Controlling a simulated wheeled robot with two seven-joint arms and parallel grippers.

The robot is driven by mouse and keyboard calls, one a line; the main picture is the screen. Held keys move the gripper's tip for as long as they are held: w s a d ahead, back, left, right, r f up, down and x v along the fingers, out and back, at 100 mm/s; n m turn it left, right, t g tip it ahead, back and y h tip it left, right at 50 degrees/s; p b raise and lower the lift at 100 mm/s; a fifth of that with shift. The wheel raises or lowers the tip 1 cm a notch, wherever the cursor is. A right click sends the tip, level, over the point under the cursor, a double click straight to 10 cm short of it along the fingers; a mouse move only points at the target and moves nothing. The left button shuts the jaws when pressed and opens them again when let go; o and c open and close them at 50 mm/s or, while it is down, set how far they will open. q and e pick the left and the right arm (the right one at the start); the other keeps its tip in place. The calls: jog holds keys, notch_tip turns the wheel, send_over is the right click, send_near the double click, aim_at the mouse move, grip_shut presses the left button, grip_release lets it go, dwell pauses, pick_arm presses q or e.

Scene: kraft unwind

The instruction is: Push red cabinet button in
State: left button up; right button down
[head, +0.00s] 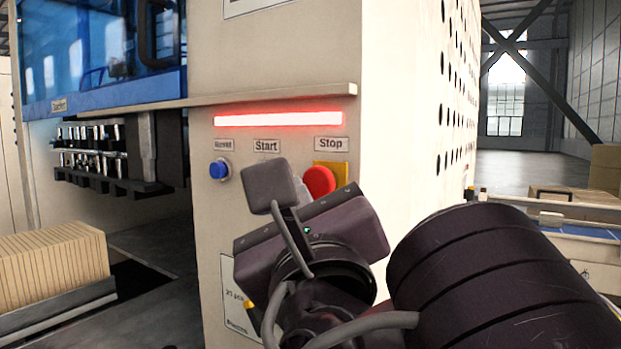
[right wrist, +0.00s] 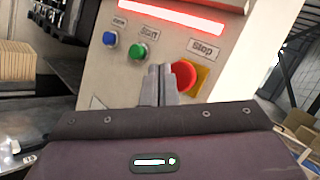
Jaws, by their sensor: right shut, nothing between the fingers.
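The red stop button (head: 319,181) sits on a yellow plate under a "Stop" label on the beige cabinet (head: 290,60). In the right wrist view the red button (right wrist: 184,75) is just right of my right gripper's fingertips (right wrist: 160,72), which are shut and empty. The fingertips overlap its left edge in the picture; I cannot tell whether they touch it. My left gripper is not in view.
A blue button (head: 219,168) sits left on the panel. A green button (right wrist: 136,52) shows in the right wrist view, left of the fingers. A red-lit bar (head: 278,119) glows above, under a protruding ledge (head: 270,97). Stacked cardboard (head: 50,268) lies at left.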

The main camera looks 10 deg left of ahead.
jog(key=s+p, duration=0.1)
jog(key=s+a+p, duration=0.1)
jog(key=s+p, duration=0.2)
jog(key=shift+s+a+p, duration=0.3)
jog(key=shift+s+p, duration=0.05)
dwell(0.5)
